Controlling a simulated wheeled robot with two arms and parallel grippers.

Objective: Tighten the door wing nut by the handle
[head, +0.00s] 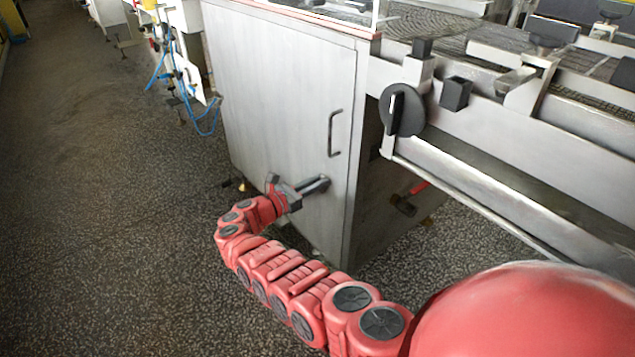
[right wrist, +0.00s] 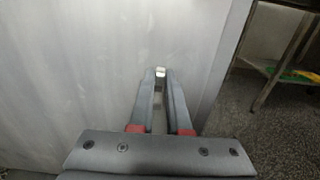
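The grey cabinet door (head: 275,110) has a dark bar handle (head: 333,133) near its right edge. My right gripper (head: 325,184) is at the door just below the handle, its fingers pointing at the door. In the right wrist view, the two fingers of my right gripper (right wrist: 160,76) are close together, with a small bright metal piece, the wing nut (right wrist: 160,72), filling the gap at their tips. The fingers appear shut on it. Most of the nut is hidden, and its turn angle cannot be told. My left gripper is not in view.
A conveyor frame with a round black knob (head: 402,110) juts out right of the cabinet. A red-handled tool (head: 408,197) shows beneath it. Blue hoses (head: 203,120) hang left of the cabinet. The speckled floor (head: 110,200) at left is clear.

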